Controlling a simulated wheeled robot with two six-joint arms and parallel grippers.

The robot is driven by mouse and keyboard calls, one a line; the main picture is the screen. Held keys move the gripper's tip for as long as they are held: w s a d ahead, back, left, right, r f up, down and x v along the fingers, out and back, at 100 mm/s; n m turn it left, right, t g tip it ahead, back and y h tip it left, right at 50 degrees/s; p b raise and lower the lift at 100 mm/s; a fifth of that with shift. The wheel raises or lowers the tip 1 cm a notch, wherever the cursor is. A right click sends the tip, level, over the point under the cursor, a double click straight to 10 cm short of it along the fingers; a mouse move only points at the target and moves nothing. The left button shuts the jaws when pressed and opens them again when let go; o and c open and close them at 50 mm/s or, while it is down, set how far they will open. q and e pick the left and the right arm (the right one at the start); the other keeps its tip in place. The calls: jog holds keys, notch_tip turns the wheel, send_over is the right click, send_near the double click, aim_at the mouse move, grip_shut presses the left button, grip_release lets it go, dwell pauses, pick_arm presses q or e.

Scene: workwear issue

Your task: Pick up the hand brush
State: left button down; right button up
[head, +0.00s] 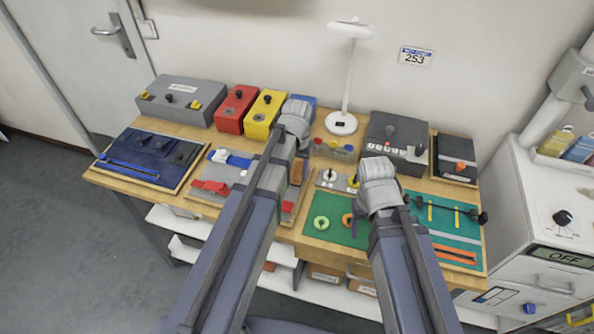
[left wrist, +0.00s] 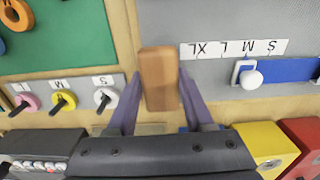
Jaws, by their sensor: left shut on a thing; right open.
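The hand brush shows as a brown wooden block (left wrist: 158,78) between the fingers of my left gripper (left wrist: 157,98) in the left wrist view. In the head view, the brush's brown wood (head: 297,172) shows just below my left gripper (head: 296,148). The left gripper is shut on it, over the middle of the table near a grey board. Bristles cannot be made out. My right gripper (head: 378,176) is open and seems empty, above the right part of the table by the green mat. Its fingertips are largely hidden by its own body.
The wooden table (head: 280,233) is crowded with boards and boxes. A red box (head: 235,108), a yellow box (head: 264,113) and a white lamp (head: 342,124) stand at the back. A green mat (head: 335,228) with rings lies at the front. A blue board (head: 150,155) lies left.

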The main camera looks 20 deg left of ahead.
aim_at(297, 170)
pick_arm(q)
notch_tip(297, 170, up, 9)
jog(key=p, duration=0.7)
jog(key=shift+f+p, duration=0.15)
jog(key=shift+p, duration=0.25)
jog(key=shift+f, duration=0.1)
